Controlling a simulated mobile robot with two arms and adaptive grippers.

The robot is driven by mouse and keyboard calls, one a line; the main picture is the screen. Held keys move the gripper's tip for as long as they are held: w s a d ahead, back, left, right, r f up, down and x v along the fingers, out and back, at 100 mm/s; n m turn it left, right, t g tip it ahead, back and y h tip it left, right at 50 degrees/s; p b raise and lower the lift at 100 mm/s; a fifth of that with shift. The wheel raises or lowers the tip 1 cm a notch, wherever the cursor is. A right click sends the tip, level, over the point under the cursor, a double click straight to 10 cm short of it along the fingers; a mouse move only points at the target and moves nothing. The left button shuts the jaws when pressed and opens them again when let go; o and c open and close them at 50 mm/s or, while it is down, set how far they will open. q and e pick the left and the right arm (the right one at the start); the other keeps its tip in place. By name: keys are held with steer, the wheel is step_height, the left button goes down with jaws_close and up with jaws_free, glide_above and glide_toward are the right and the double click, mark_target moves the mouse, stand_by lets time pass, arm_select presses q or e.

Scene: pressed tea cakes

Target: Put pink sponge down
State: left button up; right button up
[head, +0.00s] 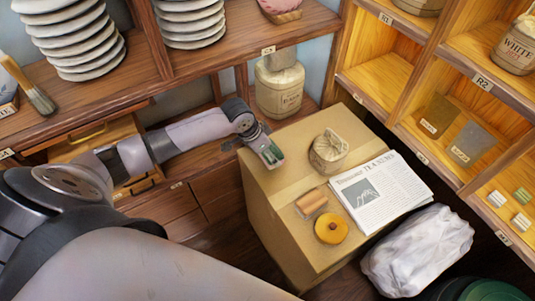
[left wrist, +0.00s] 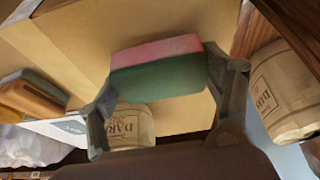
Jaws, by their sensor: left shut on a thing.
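The pink sponge (left wrist: 155,50) has a pink layer and a green layer, and it sits between the fingers of my left gripper (left wrist: 165,85) in the left wrist view. In the head view my left gripper (head: 268,150) is over the back left part of the cardboard box (head: 264,193), with the sponge's green side (head: 271,154) showing at its tip. The gripper is shut on the sponge. I cannot tell whether the sponge touches the box top. My right gripper is in neither view.
A labelled jar (head: 279,88) stands behind. A white bag (head: 418,250) lies right of the box. The box's left front top is clear.

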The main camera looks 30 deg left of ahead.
arm_select(q)
steer(key=shift+f, duration=1)
steer(key=shift+f, duration=0.15)
steer(key=o, duration=1.2)
steer(key=shift+r, duration=0.45)
steer(key=p+v, duration=0.1)
steer(key=v, duration=1)
steer(key=shift+s+a+r, duration=0.1)
steer(key=shift+s+r, duration=0.05)
steer(key=shift+r, duration=0.05)
